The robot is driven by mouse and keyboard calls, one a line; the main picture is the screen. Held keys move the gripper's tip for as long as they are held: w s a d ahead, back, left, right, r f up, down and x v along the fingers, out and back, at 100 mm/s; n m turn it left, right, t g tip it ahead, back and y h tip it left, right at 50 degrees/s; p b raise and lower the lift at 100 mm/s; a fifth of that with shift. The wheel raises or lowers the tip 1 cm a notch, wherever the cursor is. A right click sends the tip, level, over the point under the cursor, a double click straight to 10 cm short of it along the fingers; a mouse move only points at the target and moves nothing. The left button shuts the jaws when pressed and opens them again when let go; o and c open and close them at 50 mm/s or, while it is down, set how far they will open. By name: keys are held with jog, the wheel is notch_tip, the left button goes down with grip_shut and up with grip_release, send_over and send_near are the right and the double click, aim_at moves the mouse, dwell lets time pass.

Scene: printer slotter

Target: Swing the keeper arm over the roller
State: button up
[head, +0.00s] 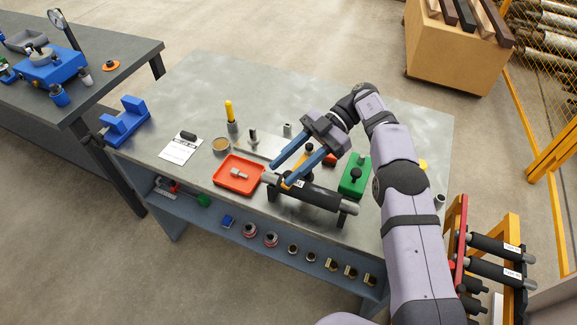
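A black roller (312,196) with grey shaft ends lies across dark stands near the front edge of the grey workbench. A yellow-orange piece, probably the keeper arm (309,149), shows beside my gripper's fingers, behind the roller. Another bit of orange shows at the roller's left part, by a fingertip; whether the two bits are one piece is hidden by the finger. My gripper (281,176) has two long blue fingers, spread apart, reaching down-left to the roller's left end. I see nothing held between them. Whether a finger touches the keeper arm or roller I cannot tell.
A red tray (227,186) with a grey part stands left of the roller. A green block (354,178) with a black knob stands behind its right end. A yellow-handled tool (231,113) stands upright farther back. The back right of the bench (300,82) is clear.

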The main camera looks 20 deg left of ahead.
jog(key=shift+r+p, duration=3.15)
jog(key=shift+r, duration=0.35)
jog(key=shift+c, duration=0.2)
